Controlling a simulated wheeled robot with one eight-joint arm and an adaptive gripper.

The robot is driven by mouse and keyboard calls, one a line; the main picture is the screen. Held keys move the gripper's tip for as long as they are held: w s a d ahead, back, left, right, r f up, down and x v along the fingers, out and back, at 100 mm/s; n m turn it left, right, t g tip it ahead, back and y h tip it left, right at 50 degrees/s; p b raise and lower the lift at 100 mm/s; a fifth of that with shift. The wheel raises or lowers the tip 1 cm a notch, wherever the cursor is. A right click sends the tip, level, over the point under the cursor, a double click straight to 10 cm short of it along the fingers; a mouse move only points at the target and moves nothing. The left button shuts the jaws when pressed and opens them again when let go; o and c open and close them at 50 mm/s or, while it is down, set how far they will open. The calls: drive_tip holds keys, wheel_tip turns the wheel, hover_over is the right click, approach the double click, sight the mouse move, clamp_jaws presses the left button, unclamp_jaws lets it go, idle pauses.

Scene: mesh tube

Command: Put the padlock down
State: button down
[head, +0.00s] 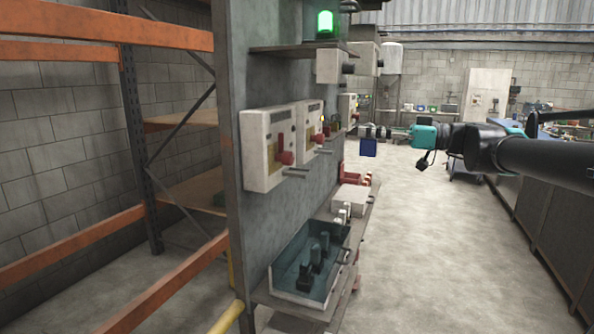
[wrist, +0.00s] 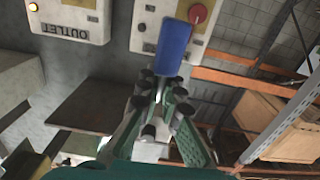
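The padlock has a blue body. In the head view the padlock (head: 368,148) hangs just under the fingertips of my gripper (head: 374,132), in the air to the right of the grey panel. In the wrist view the blue padlock (wrist: 174,47) is at the tips of my gripper (wrist: 163,84), whose fingers are closed together on it. Its shackle is hidden between the fingers. Behind it in the wrist view is a white box with a red knob (wrist: 198,13).
The panel carries white switch boxes (head: 268,148) with red handles. Below, a shelf holds a teal-lined tray (head: 285,247) with dark objects, a white box (head: 350,199) and a red bin (head: 353,179). A green lamp (head: 325,23) is on top.

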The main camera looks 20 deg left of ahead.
drive_tip(key=a, duration=1.2)
drive_tip(key=w+a, duration=0.1)
drive_tip(key=a, duration=0.5)
drive_tip(key=shift+w+a, duration=0.1)
drive_tip(key=shift+a, duration=0.2)
drive_tip(key=shift+w+a+f, duration=0.1)
drive_tip(key=shift+a+f, duration=0.1)
drive_tip(key=shift+f, duration=0.25)
drive_tip(key=shift+a+f, duration=0.15)
drive_tip(key=shift+f, duration=0.3)
wheel_tip(320, 180, down, 4)
drive_tip(key=shift+f, duration=0.15)
drive_tip(key=shift+a+f, duration=0.2)
drive_tip(key=shift+f, duration=0.25)
drive_tip(key=c, duration=1.7)
unclamp_jaws()
drive_tip(key=shift+f, duration=0.1)
